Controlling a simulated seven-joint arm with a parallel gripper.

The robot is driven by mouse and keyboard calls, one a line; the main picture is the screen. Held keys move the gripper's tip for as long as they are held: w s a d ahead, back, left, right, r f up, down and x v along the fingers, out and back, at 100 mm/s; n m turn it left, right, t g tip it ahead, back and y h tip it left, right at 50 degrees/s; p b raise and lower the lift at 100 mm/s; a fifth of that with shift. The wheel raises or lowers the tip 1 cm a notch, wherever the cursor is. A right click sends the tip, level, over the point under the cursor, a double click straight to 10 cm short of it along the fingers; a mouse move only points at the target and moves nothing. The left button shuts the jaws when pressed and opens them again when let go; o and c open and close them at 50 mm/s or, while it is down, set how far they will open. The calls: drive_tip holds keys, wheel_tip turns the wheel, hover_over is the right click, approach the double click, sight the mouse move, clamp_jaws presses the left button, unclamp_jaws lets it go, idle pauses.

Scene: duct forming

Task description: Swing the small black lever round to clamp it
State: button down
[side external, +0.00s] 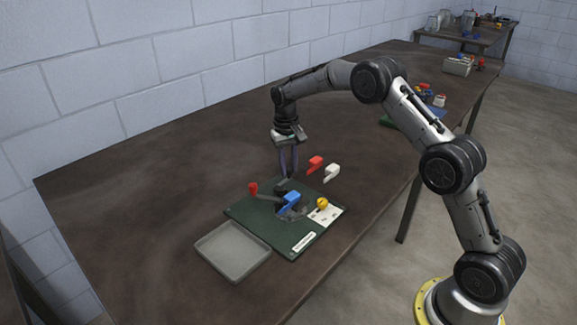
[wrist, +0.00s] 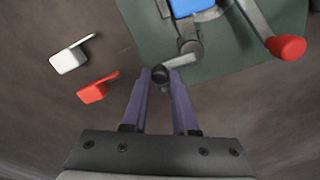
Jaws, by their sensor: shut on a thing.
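The small black lever (wrist: 160,74) has a dark round knob on a short grey arm, which reaches to a grey pivot on the green base plate (side external: 240,210). My gripper (wrist: 161,76) has its purple fingertips on either side of the knob and is shut on it. In the side view my gripper (side external: 289,173) points down at the far edge of the plate; the lever is too small there to make out clearly. A blue block (side external: 291,200) sits on the fixture near the pivot, and it also shows at the top of the wrist view (wrist: 190,7).
A longer grey handle with a red knob (side external: 253,188) stands on the plate's left. A yellow ball (side external: 322,203) and white panel are at its right. Loose red (side external: 315,163) and white (side external: 332,172) pieces lie behind. An empty grey tray (side external: 233,252) is in front.

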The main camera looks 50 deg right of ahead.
drive_tip(key=c, duration=0.7)
unclamp_jaws()
drive_tip(key=r, duration=1.4)
drive_tip(key=shift+w+a, duration=0.15)
drive_tip(key=shift+a, duration=0.15)
drive_tip(key=shift+f, duration=0.1)
